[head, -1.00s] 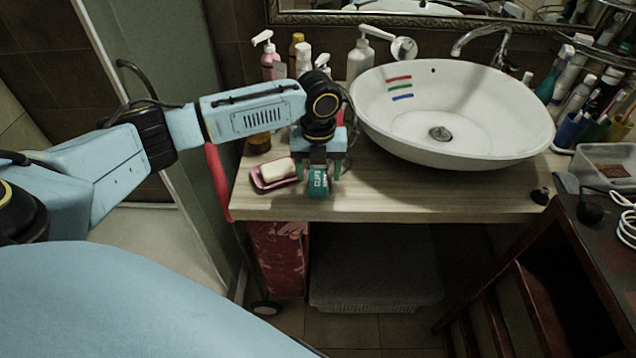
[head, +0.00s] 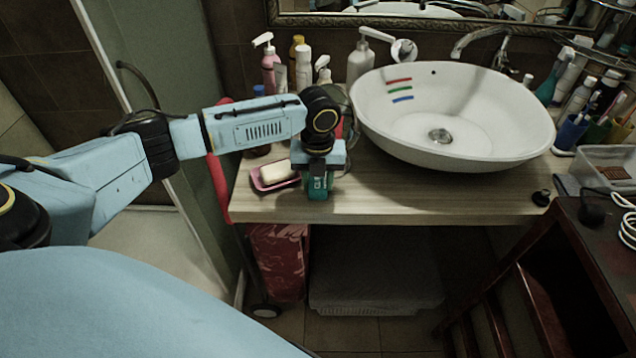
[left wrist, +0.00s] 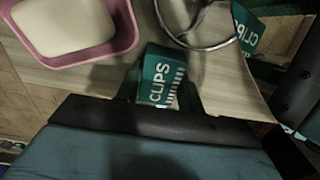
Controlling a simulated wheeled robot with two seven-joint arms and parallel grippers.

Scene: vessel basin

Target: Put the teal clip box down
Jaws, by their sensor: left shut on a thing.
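The teal clip box (head: 319,189) is upright at the front edge of the wooden counter, just right of the pink soap dish. My left gripper (head: 318,177) points down over it and is shut on it. The gripper hides the upper part of the box in the head view. In the left wrist view the box (left wrist: 163,75) shows its white CLIPS lettering between the dark fingers. I cannot tell whether its base touches the counter. My right gripper is not in view.
A pink soap dish (head: 263,188) holding pale soap is close to the box's left. A white basin (head: 470,158) stands to the right. Bottles (head: 303,68) stand behind. Bare counter (head: 400,198) lies right of the box. The left wrist view also shows a metal ring (left wrist: 200,46).

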